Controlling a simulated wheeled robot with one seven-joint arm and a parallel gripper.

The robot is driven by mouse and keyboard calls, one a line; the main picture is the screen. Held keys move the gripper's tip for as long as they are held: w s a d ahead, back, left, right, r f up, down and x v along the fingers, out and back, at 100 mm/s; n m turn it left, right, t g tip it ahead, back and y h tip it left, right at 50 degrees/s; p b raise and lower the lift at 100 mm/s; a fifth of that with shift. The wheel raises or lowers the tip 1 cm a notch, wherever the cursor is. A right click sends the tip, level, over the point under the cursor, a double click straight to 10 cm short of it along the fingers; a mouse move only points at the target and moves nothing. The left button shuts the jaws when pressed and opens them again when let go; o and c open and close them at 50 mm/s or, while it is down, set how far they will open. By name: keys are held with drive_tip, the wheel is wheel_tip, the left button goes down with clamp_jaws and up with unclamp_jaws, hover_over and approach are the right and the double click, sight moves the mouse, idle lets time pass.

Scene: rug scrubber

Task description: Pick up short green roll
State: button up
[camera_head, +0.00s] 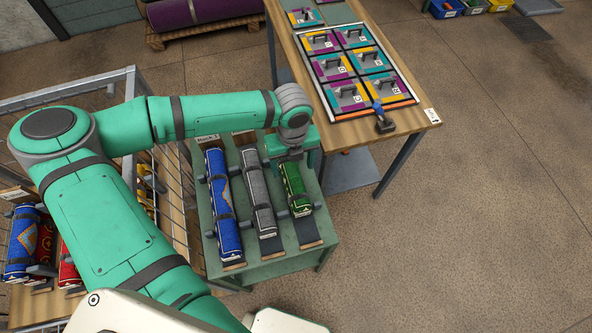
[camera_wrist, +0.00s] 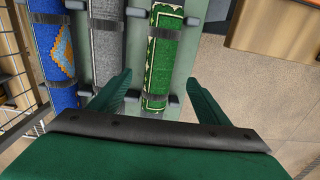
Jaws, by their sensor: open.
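The short green roll (camera_head: 294,189) has a pale patterned border and lies on the right side of the green rack table. It also shows in the wrist view (camera_wrist: 163,62), running away from my gripper between dark strap-like holders. My gripper (camera_head: 290,152) is over the far end of the roll in the head view, which hides that end. In the wrist view the two green fingers (camera_wrist: 162,82) are spread apart, one to each side of the roll's line, with nothing held. I cannot tell how high the fingers are above the roll.
A grey roll (camera_head: 257,190) and a longer blue roll (camera_head: 222,201) lie to the left on the same rack table (camera_head: 278,265). A wooden table (camera_head: 352,134) with a colourful panel stands at upper right. A wire cage (camera_head: 120,84) with more rolls is at left.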

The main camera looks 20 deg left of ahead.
sight(292, 177)
drive_tip(key=f, duration=0.5)
drive_tip(key=shift+w, duration=0.2)
drive_tip(key=shift+s+a+f, duration=0.2)
drive_tip(key=shift+a+f, duration=0.05)
drive_tip(key=shift+f, duration=0.35)
drive_tip(key=f, duration=0.4)
drive_tip(key=shift+d+f, duration=0.1)
drive_tip(key=shift+d, duration=0.15)
drive_tip(key=shift+a, duration=0.1)
drive_tip(key=c, duration=1.4)
